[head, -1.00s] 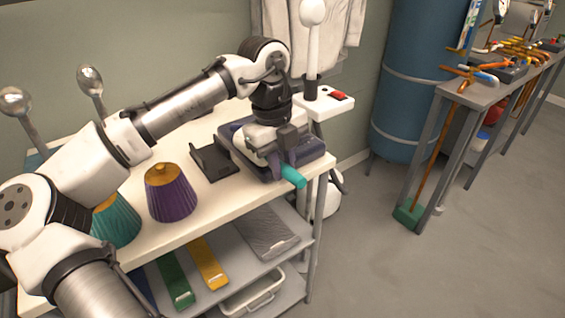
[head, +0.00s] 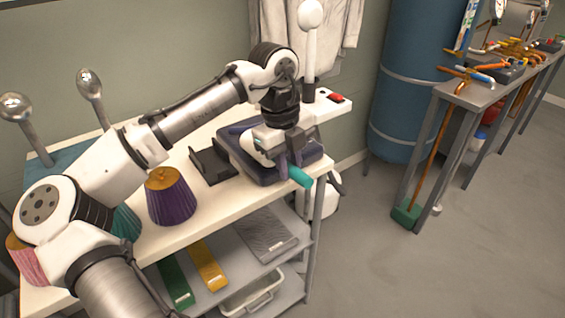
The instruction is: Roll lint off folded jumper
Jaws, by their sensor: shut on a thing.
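The folded jumper (head: 264,174) is a dark purple-navy stack lying flat on the white table, towards its right end in the head view. My gripper (head: 297,163) is over the jumper's right front part, shut on the lint roller (head: 300,176). A teal end of the roller sticks out at the front. The rest of the roller is hidden by my gripper, so I cannot tell whether it touches the jumper. My wrist also covers part of the jumper.
A black holder (head: 211,165) stands just left of the jumper. A purple pleated shade (head: 170,198) is farther left on the white table (head: 199,221). A white post (head: 309,55) rises behind my wrist. Folded items lie on the shelf (head: 228,247) below.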

